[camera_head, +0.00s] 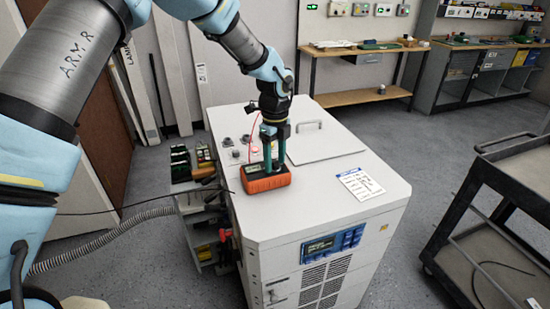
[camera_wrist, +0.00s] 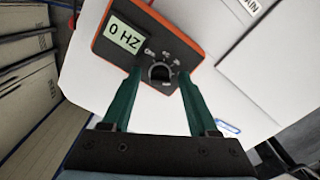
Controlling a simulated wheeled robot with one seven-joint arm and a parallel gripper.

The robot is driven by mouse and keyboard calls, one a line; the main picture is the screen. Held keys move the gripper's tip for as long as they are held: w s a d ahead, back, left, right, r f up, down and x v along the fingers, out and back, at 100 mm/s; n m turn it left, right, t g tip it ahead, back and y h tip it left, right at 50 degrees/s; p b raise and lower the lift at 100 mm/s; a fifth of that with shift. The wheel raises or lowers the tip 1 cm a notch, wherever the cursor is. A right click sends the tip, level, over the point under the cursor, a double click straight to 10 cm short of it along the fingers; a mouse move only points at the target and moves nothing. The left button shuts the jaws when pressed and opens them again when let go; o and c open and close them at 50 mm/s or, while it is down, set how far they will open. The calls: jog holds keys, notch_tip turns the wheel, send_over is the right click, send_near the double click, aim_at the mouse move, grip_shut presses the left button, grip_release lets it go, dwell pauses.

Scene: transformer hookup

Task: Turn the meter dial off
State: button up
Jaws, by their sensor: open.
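The meter (camera_head: 266,182) is an orange-edged handheld unit lying on the white cabinet top (camera_head: 320,200), near its left edge. My gripper (camera_head: 272,165) is above the meter, pointing down. In the wrist view its two green fingers (camera_wrist: 160,82) are apart, one on each side of the dial. I cannot tell whether they touch it.
A paper card (camera_head: 360,184) lies on the cabinet top to the right. A hinged lid with a handle (camera_head: 308,126) and several knobs are behind the meter. A dark cart (camera_head: 490,215) stands at the right. A shelf with small items is left of the cabinet.

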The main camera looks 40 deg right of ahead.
grip_shut()
dwell(0.3)
dwell(0.5)
jog(key=n+b, duration=0.2)
jog(key=n, duration=0.3)
jog(key=shift+n+b, duration=0.3)
jog(key=shift+n, duration=0.1)
jog(key=n+b, duration=0.2)
jog(key=n, duration=0.4)
jog(key=n+b, duration=0.1)
jog(key=n, duration=0.5)
jog(key=shift+s+n, duration=0.1)
jog(key=shift+n, duration=0.2)
jog(key=n+b, duration=0.1)
jog(key=n, duration=0.4)
jog(key=shift+n, duration=0.3)
